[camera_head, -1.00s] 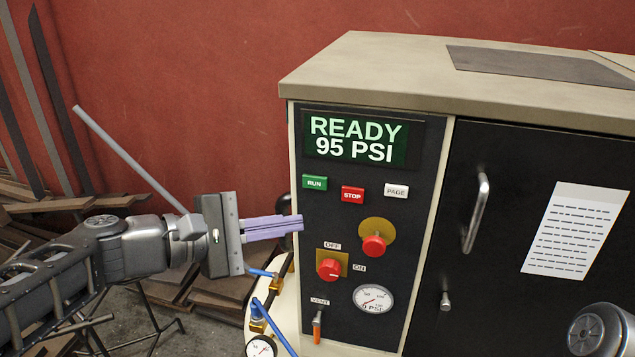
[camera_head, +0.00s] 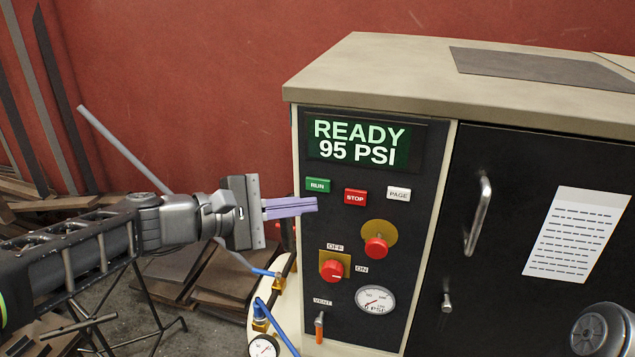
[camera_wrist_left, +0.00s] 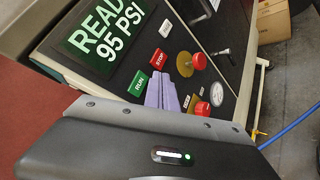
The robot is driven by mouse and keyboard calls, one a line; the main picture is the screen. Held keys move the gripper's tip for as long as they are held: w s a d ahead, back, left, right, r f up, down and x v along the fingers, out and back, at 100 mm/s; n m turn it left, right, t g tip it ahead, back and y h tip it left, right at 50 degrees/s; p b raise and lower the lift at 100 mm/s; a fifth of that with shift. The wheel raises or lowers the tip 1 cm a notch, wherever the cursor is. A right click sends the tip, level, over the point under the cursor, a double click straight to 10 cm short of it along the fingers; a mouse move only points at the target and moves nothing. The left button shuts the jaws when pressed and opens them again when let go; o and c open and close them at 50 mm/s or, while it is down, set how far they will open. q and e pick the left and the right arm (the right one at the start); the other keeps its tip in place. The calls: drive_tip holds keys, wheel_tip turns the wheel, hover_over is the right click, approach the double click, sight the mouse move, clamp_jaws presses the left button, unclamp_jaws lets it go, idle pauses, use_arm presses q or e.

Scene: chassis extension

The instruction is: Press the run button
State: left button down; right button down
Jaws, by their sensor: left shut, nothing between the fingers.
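The green RUN button (camera_head: 318,186) is at the upper left of the black control panel, below a screen (camera_head: 360,143) reading READY 95 PSI. My left gripper (camera_head: 316,205) is shut with nothing between its purple fingers. In the head view its tips appear just below the RUN button; I cannot tell whether they touch the panel. In the left wrist view the RUN button (camera_wrist_left: 138,84) shows just left of the finger tips (camera_wrist_left: 160,76). At the lower right of the head view, a grey rounded part of mine shows, but no right gripper.
A red STOP button (camera_head: 355,197) and a white PAGE button (camera_head: 398,194) sit right of RUN. Lower are a red mushroom button (camera_head: 376,247), a red OFF/ON knob (camera_head: 332,270), a gauge (camera_head: 375,299) and an orange vent lever (camera_head: 319,328). Blue hoses (camera_head: 275,325) run at lower left.

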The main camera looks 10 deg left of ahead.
sight(328, 191)
use_arm(q)
drive_tip(key=shift+w, duration=1.35)
drive_tip(key=shift+w+d, duration=0.1)
idle(1.0)
drive_tip(key=shift+w, duration=0.35)
drive_tip(key=shift+w+b, duration=0.3)
drive_tip(key=shift+w, duration=0.1)
idle(0.5)
drive_tip(key=shift+s, duration=0.15)
idle(0.3)
drive_tip(key=shift+s+b, duration=0.3)
drive_tip(key=shift+s, duration=0.4)
